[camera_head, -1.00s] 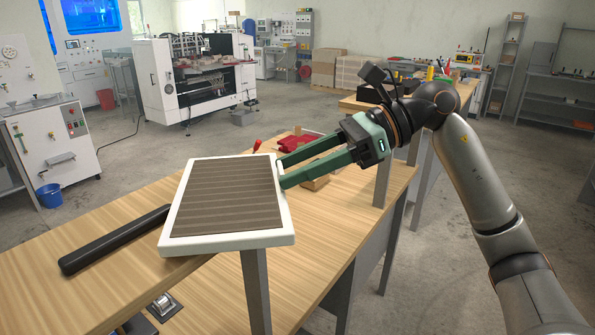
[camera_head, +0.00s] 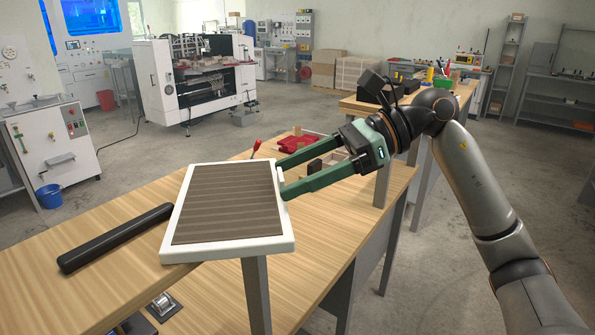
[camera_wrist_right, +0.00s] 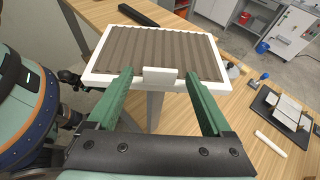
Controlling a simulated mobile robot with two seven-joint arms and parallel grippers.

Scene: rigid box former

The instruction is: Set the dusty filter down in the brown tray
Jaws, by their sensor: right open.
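The filter (camera_head: 228,205) has a white frame and a grey-brown pleated face. It sits face up, high at the centre-left of the head view, and also shows in the right wrist view (camera_wrist_right: 158,52). My right gripper (camera_head: 282,180) is open at the filter's right edge. In the right wrist view the fingers (camera_wrist_right: 160,92) stand apart on either side of a white tab (camera_wrist_right: 160,76) on the frame. What bears the filter is hidden; a grey post (camera_head: 257,290) shows below it. I cannot make out the brown tray for certain. My left gripper is out of view.
A long black bar (camera_head: 115,238) lies on the wooden bench (camera_head: 100,285) left of the filter. Behind my right fingers are a red item (camera_head: 297,143) and a light wooden box (camera_head: 334,158). In the wrist view, a black clipboard-like item (camera_wrist_right: 268,110) lies to the right.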

